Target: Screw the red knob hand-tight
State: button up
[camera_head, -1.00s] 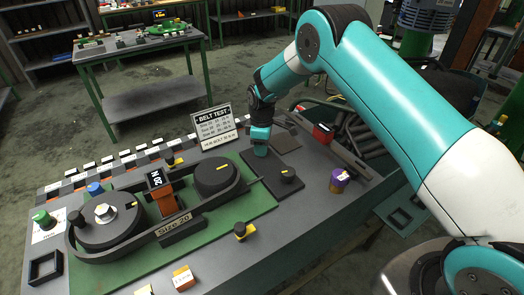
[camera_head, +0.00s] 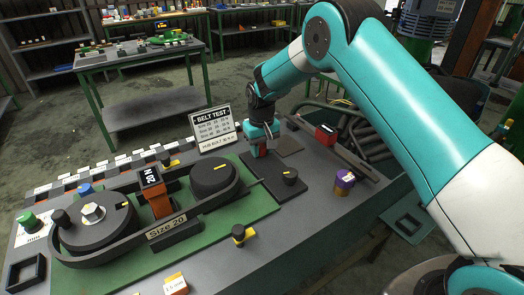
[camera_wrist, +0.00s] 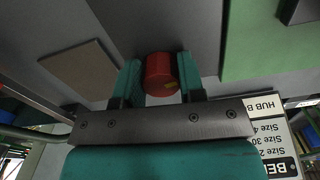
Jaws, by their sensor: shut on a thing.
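The red knob (camera_wrist: 160,70) sits between the two teal fingers of my gripper (camera_wrist: 157,78) in the wrist view, with a small yellow mark on it. The fingers are shut on its sides. In the head view my gripper (camera_head: 258,150) points down at the far end of the dark plate (camera_head: 262,177), behind the black knob (camera_head: 290,177). A little red shows between the fingers there. What is under the red knob is hidden, so I cannot tell whether it touches the plate.
The BELT TEST sign (camera_head: 214,128) stands just left of my gripper. The belt drive with two black pulleys (camera_head: 213,178) fills the green board at left. A purple-topped jar (camera_head: 344,181) and a red box (camera_head: 325,133) stand to the right. A flat brown square (camera_wrist: 80,70) lies nearby.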

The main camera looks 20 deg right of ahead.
aim_at(261, 147)
jog(key=m+b, duration=0.1)
jog(key=m, duration=0.3)
jog(key=shift+m, duration=0.3)
jog(key=shift+w+a+m+b, duration=0.15)
jog(key=shift+m+b, duration=0.15)
jog(key=shift+m, duration=1.6)
jog(key=shift+r, duration=0.1)
jog(key=o, duration=0.9)
notch_tip(261, 147, up, 17)
jog(key=shift+r+b, duration=0.2)
jog(key=shift+b, duration=1.05)
jog(key=shift+s, duration=0.2)
